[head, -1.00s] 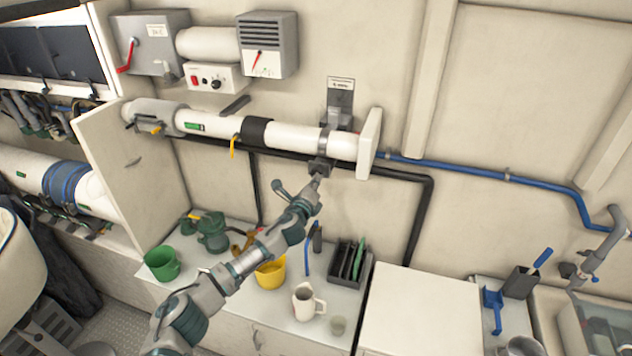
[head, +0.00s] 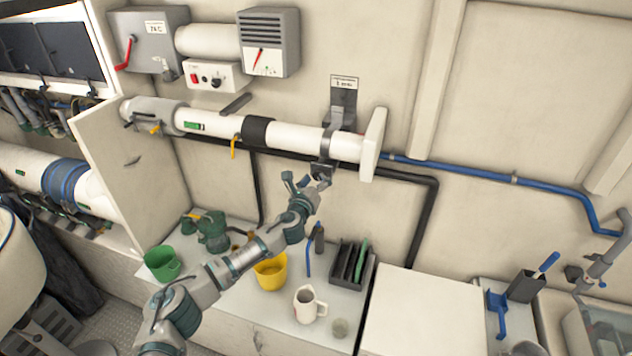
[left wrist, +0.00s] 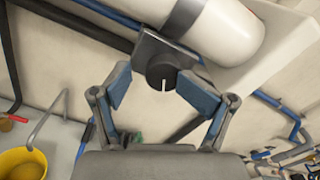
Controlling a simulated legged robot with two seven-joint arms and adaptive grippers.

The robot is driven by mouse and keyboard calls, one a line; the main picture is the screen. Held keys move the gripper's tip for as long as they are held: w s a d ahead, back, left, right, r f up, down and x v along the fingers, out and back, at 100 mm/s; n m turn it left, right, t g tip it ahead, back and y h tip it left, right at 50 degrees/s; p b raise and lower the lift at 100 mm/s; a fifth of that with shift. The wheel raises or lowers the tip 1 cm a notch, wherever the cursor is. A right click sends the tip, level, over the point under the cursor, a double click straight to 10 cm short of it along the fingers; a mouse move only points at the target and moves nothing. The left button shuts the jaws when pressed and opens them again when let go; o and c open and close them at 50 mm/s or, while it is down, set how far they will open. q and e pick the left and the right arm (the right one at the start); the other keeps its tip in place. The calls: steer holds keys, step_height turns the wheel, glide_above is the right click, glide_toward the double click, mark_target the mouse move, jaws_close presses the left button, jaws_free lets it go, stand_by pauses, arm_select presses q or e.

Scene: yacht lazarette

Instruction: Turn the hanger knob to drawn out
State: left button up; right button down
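The hanger knob is a dark round knob with a white pointer line (left wrist: 161,70) on a dark block under the white cylinder (left wrist: 215,25) in the left wrist view. In the head view the hanger's dark block (head: 322,170) hangs below the cylinder's right part (head: 300,137), mostly behind my gripper there. My left gripper (head: 306,180) is just below it. In the left wrist view its fingers (left wrist: 157,90) are spread on either side of the knob, with gaps visible and no clear contact. My right gripper is not in view.
The cylinder ends at a white plate (head: 373,145) on the right. A dark pipe (head: 425,220) and a blue pipe (head: 470,172) run along the wall. Below, a counter holds a yellow tub (head: 270,272), a white jug (head: 306,305) and a dark rack (head: 352,265).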

arm_select(q)
steer(key=shift+f, duration=0.2)
steer(key=shift+s, duration=0.15)
steer(key=shift+s+d+r, duration=0.1)
steer(key=shift+s+r, duration=0.05)
steer(key=shift+s, duration=0.05)
steer(key=v, duration=2)
stand_by(0.8)
steer(key=shift+r, duration=0.1)
